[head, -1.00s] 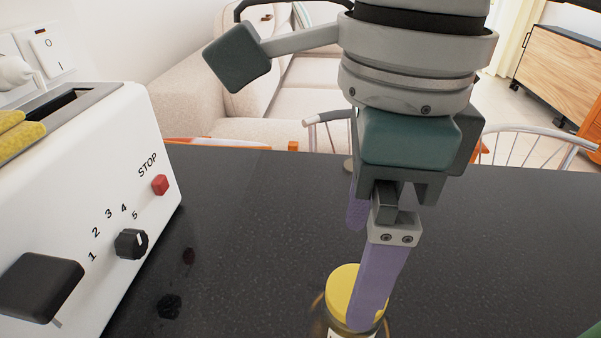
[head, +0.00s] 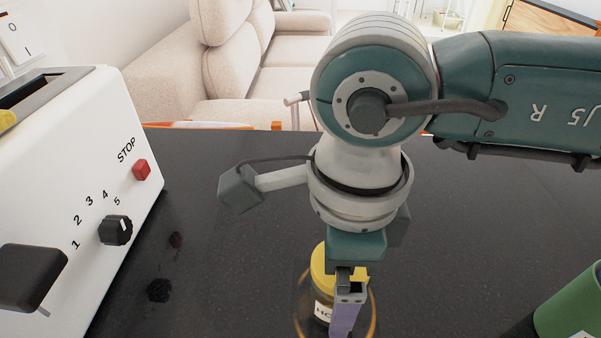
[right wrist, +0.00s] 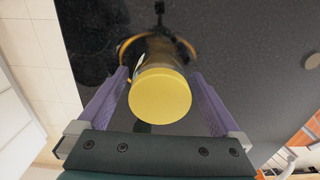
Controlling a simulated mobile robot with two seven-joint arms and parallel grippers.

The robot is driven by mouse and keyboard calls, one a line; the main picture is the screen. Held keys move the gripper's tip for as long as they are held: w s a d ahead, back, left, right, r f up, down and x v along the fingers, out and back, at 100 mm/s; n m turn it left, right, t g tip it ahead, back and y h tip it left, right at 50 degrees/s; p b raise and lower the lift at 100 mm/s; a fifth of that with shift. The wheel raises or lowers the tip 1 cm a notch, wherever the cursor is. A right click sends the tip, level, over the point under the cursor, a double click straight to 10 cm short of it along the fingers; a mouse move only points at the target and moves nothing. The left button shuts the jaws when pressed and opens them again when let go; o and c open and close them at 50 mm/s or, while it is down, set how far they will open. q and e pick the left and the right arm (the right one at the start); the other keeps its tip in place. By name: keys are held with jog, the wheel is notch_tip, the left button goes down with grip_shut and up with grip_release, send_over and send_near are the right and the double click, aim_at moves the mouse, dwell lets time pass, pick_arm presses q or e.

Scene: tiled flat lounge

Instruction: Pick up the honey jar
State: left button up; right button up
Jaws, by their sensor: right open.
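The honey jar (head: 322,312) has a yellow lid and a pale label, and stands on the dark counter at the bottom of the head view. Its lid (right wrist: 160,95) fills the middle of the right wrist view. My right gripper (head: 345,318) points down over the jar, with its body close above the lid and hiding part of it. In the right wrist view its two purple fingers (right wrist: 158,78) are spread, one on each side of the jar, with gaps visible beside the lid. My left gripper is in neither view.
A white toaster (head: 85,170) stands at the left. A green object (head: 570,305) is at the lower right. Dark spots (head: 160,290) mark the counter by the toaster. A thin amber ring (right wrist: 125,45) surrounds the jar. The right side of the counter (head: 500,230) is mostly clear.

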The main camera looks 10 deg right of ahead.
jog(key=c, duration=1.4)
jog(key=shift+r, duration=0.1)
jog(key=shift+c, duration=0.2)
